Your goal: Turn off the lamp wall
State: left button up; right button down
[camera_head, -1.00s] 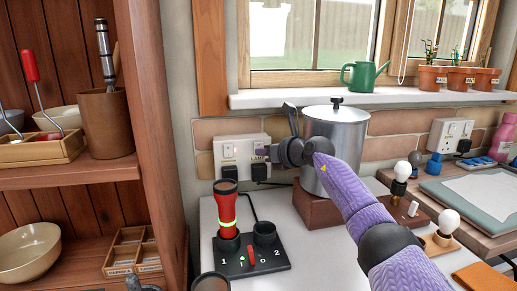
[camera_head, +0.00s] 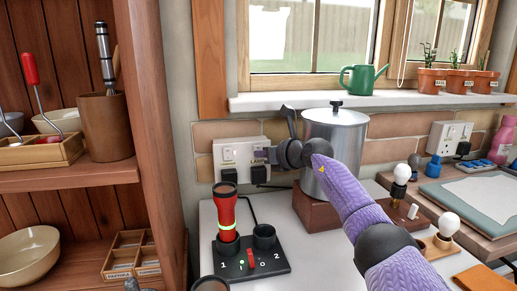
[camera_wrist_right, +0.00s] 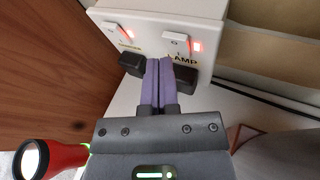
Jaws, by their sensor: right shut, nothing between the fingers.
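A white double wall socket (camera_head: 227,156) is on the brick wall left of the metal pot. In the right wrist view it has two rocker switches, each with a lit red light. The lamp switch (camera_wrist_right: 176,38) is the right one, above the word LAMP; the other switch (camera_wrist_right: 111,27) is on the left. A black plug sits below each. My right gripper (camera_head: 259,154) is shut and empty, its purple fingertips (camera_wrist_right: 159,66) just below the lamp switch, in front of the plugs. I cannot tell if they touch the plate. A grey piece at the bottom edge may be my left gripper (camera_head: 142,284).
A red torch (camera_head: 226,215) stands in a black holder (camera_head: 250,262) below the socket. A wooden shelf (camera_head: 155,130) closes off the left. Bulb lamps stand at the right.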

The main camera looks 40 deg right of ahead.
pick_arm(q)
jog(key=shift+w, duration=0.2)
jog(key=shift+w, duration=0.35)
jog(key=shift+s, duration=0.25)
pick_arm(e)
jog(key=shift+w+d, duration=0.2)
jog(key=shift+w, duration=0.15)
pick_arm(q)
jog(key=shift+w+f, duration=0.2)
jog(key=shift+f, duration=0.05)
pick_arm(e)
jog(key=shift+w+d, duration=0.1)
